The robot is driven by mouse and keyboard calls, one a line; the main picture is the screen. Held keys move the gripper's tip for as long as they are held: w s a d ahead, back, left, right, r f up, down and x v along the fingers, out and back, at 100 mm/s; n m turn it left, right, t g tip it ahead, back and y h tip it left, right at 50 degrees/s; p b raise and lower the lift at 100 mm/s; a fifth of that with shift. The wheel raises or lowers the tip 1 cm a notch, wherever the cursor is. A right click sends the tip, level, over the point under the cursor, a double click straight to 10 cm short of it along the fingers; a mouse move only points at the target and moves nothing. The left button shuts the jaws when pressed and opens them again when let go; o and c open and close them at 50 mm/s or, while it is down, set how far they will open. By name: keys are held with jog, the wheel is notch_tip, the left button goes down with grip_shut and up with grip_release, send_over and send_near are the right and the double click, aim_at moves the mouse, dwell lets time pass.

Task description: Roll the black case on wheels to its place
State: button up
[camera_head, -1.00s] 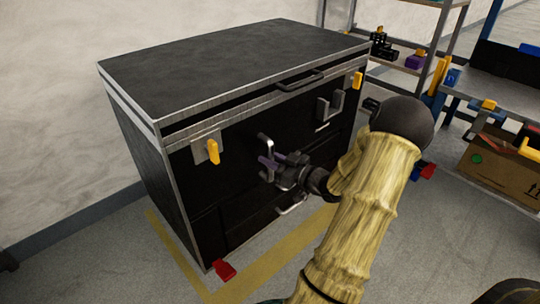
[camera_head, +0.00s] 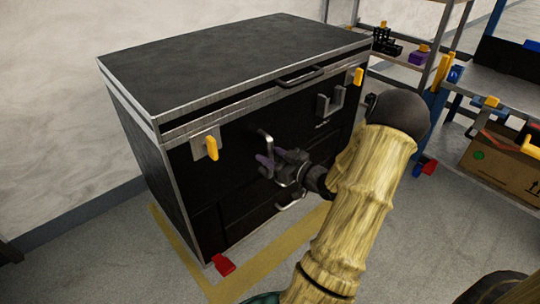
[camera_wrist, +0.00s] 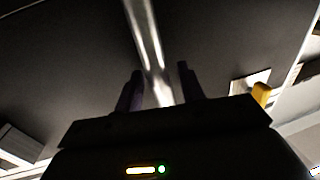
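The black case (camera_head: 235,190) with metal edges stands upright by the wall; its wheels are hard to make out. Yellow latches (camera_head: 212,147) sit on its front, and a red pedal-like piece (camera_head: 223,265) shows at its near bottom corner. An upright metal handle (camera_head: 266,146) is on the front. My gripper (camera_head: 268,162) is at this handle. In the wrist view the handle bar (camera_wrist: 148,40) runs between the two fingers of my gripper (camera_wrist: 160,88), which are apart, with narrow gaps beside the bar. Yellow floor tape (camera_head: 250,275) runs along the case's foot.
The white wall (camera_head: 60,110) is close behind and left of the case. Grey floor (camera_head: 90,265) is free in front at the left.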

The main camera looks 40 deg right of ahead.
jog(key=s+d+p, duration=0.3)
jog(key=s+p, duration=0.3)
jog(key=s, duration=1.1)
jog(key=shift+s+d, duration=0.15)
jog(key=shift+d, duration=0.05)
